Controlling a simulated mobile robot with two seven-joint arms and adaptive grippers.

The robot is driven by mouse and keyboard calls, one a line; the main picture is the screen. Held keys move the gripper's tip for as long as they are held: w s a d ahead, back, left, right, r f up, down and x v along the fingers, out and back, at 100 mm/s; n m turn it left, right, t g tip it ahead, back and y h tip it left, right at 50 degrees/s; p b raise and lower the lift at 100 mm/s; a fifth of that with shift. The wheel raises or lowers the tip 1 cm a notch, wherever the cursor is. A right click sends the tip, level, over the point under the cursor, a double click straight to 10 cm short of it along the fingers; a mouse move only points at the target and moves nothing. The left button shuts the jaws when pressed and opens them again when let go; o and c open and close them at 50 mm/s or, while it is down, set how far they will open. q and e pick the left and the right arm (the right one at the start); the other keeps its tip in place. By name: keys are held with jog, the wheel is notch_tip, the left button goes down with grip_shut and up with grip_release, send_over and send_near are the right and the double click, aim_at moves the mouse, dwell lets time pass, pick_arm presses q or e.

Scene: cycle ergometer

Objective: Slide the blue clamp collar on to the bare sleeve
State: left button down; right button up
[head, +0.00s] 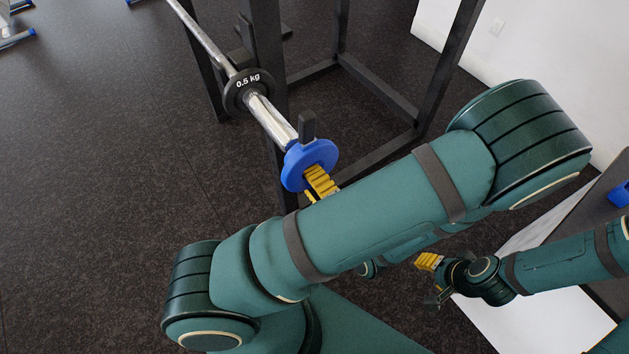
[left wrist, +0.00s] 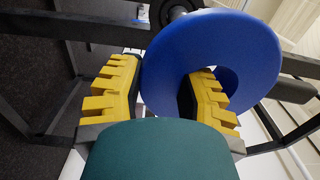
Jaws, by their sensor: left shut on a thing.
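The blue clamp collar (head: 296,168) is a thick disc at the near end of the bar's silver bare sleeve (head: 270,120). My left gripper (head: 318,180) is shut on it, with yellow ribbed finger pads. In the left wrist view the blue collar (left wrist: 205,55) stands face-on between the pads, and one pad overlaps its face near the opening. The collar hides the sleeve's end, so I cannot tell whether it is around the sleeve or just in front. My right gripper (head: 432,280) is open and empty, low at the right, far from the bar.
A black 0.5 kg plate (head: 248,90) sits on the bar farther in. A black rack frame (head: 380,90) stands behind and beside the bar. Another blue object (head: 619,194) shows at the right edge.

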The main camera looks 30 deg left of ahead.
pick_arm(q)
jog(key=shift+w+a, duration=0.1)
jog(key=shift+a, duration=0.2)
jog(key=shift+w+a, duration=0.2)
jog(key=shift+a, duration=0.3)
jog(key=shift+a+b, duration=0.1)
jog(key=shift+b, duration=0.2)
jog(key=shift+w+a, duration=0.25)
jog(key=shift+a, duration=0.2)
dwell(0.4)
jog(key=shift+w+a+b, duration=0.2)
jog(key=shift+a+b, duration=0.15)
jog(key=shift+a, duration=0.2)
jog(key=shift+w+a, duration=0.3)
jog(key=shift+a, duration=0.35)
